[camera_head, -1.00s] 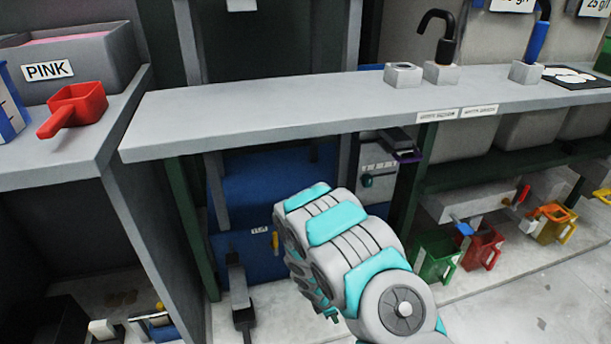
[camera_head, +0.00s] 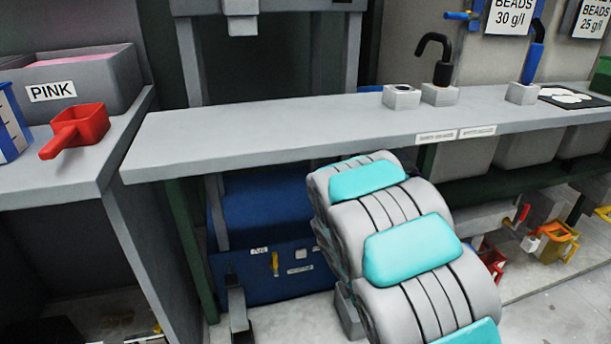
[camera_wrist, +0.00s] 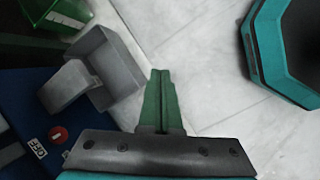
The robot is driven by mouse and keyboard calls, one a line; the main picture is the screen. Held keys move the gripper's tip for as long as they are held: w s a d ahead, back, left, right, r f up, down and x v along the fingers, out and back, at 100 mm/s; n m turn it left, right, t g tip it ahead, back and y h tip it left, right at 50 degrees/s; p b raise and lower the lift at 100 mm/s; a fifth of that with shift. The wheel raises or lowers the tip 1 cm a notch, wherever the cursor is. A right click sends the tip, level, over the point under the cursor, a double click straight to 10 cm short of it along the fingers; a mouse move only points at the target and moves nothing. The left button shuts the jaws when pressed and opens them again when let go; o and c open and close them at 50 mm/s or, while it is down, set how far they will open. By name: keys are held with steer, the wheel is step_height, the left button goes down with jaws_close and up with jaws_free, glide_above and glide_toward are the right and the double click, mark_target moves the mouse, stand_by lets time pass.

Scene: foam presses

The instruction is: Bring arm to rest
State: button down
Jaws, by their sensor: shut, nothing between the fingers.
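My arm, grey with teal pads, fills the lower middle of the head view and reaches up to the front edge of the grey bench (camera_head: 240,130). My gripper (camera_wrist: 162,75) shows in the wrist view, with its two green fingers together and nothing between them. It points down at the pale tiled floor (camera_wrist: 205,30). In the head view the gripper is hidden behind the arm links.
A blue machine (camera_head: 265,215) stands under the bench, close to my arm. A grey block-like part (camera_wrist: 95,70) is left of the fingers in the wrist view. A red scoop (camera_head: 75,130) lies on the left counter.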

steer(key=s+d+r+m+g+y, duration=0.1)
steer(key=s+d+r+m+y, duration=0.1)
steer(key=s+r+m, duration=0.95)
steer(key=s+a+r+y, duration=0.1)
steer(key=s+a+r, duration=0.1)
steer(key=s+r, duration=0.3)
steer(key=s+a+r+m+g+y, duration=0.1)
steer(key=s+r, duration=0.4)
steer(key=s, duration=0.8)
steer(key=shift+s+a+r, duration=0.2)
steer(key=shift+s+a, duration=0.1)
steer(key=shift+a, duration=0.55)
steer(key=c, duration=1.6)
jaws_free()
steer(key=shift+m, duration=0.25)
